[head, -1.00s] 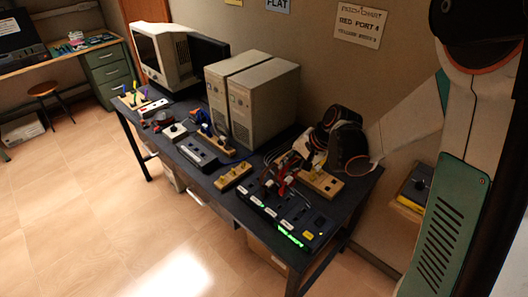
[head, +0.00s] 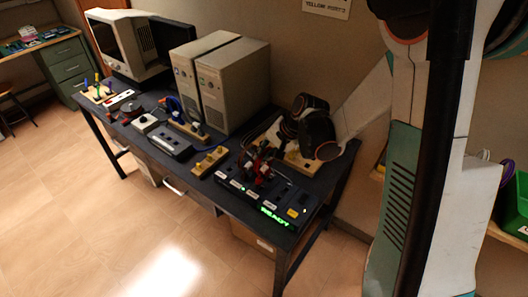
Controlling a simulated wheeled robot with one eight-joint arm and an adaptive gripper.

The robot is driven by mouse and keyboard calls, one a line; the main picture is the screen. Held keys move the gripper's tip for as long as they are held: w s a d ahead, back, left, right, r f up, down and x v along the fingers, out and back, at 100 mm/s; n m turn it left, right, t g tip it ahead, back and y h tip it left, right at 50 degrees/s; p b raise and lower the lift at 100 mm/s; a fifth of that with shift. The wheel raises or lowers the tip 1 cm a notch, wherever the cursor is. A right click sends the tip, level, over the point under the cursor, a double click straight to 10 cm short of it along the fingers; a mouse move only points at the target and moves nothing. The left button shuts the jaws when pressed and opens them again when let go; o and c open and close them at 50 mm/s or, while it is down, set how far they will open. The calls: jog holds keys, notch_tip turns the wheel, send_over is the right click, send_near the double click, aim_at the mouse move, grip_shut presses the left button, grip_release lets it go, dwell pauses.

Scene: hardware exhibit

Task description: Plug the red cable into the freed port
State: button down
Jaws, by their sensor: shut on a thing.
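A black port panel (head: 296,211) with white labels, one yellow label and a green lit display lies near the table's right front corner. The display seems to read READY. My gripper (head: 259,172) is over the back of the panel, shut on the red cable's plug (head: 262,168). The plug is small and dark here, and I cannot tell whether it sits in a port. Other cables run beside and behind it, partly hidden by my gripper and arm. A wooden block (head: 297,160) stands behind my gripper, partly covered by my arm.
Two beige computer towers (head: 232,85) and a monitor (head: 116,45) stand at the back of the dark table (head: 150,160). A green bin (head: 515,205) is at far right.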

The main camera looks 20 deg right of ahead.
jog(key=shift+f+g+h, duration=0.15)
jog(key=shift+g+h, duration=0.15)
dwell(0.5)
jog(key=shift+b, duration=0.3)
dwell(1.7)
jog(key=shift+f+g+b, duration=0.3)
jog(key=shift+f+b, duration=0.8)
jog(key=shift+b, duration=0.2)
dwell(2.4)
dwell(0.3)
jog(key=c, duration=0.8)
grip_release()
jog(key=shift+c, duration=0.2)
